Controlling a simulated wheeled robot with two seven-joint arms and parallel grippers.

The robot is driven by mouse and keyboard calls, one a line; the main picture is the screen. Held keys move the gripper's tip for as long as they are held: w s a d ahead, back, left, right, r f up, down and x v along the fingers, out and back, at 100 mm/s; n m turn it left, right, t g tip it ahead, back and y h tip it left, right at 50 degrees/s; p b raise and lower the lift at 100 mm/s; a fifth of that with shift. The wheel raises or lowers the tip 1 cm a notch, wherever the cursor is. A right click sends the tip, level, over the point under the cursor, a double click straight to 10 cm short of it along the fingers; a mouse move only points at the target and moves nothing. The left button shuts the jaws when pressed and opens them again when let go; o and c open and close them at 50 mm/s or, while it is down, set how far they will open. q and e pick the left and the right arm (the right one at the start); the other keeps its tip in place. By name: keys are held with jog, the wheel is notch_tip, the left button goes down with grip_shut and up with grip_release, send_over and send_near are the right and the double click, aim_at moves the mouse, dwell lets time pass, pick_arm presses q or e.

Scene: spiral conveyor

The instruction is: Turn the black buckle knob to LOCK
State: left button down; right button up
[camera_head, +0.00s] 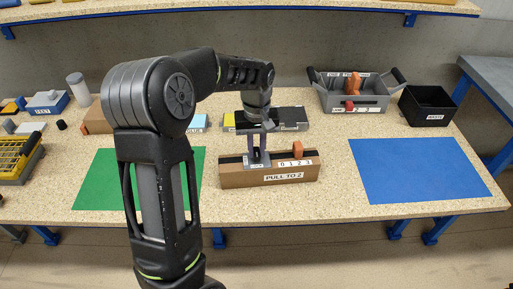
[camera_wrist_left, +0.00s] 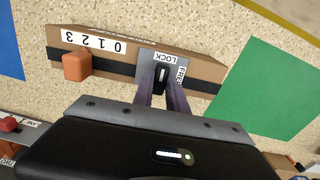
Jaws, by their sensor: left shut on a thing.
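The black buckle knob (camera_wrist_left: 161,78) sits on a grey plate (camera_wrist_left: 148,60) on the brown box (camera_head: 240,179). The plate has a LOCK label (camera_wrist_left: 166,57) above the knob in the left wrist view and a FREE label (camera_wrist_left: 181,75) to its right. The knob's pale mark points roughly up toward LOCK; its exact angle is hard to tell. My left gripper (camera_head: 258,161) reaches down onto the plate, its purple-grey fingers (camera_wrist_left: 164,94) shut on the knob. In the head view the fingers and wrist hide most of the knob. My right gripper is not in view.
An orange block (camera_head: 298,149) stands on the box's black strip beside the 0 1 2 3 scale. A green mat (camera_head: 100,180) lies left and a blue mat (camera_head: 420,170) right. A grey tray (camera_head: 372,97) and black bin (camera_head: 428,107) stand at the back right.

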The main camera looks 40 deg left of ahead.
aim_at(256, 152)
pick_arm(q)
jog(key=c, duration=1.3)
grip_release()
jog(key=shift+r, duration=0.15)
notch_tip(256, 152, up, 8)
jog(key=shift+f, duration=0.25)
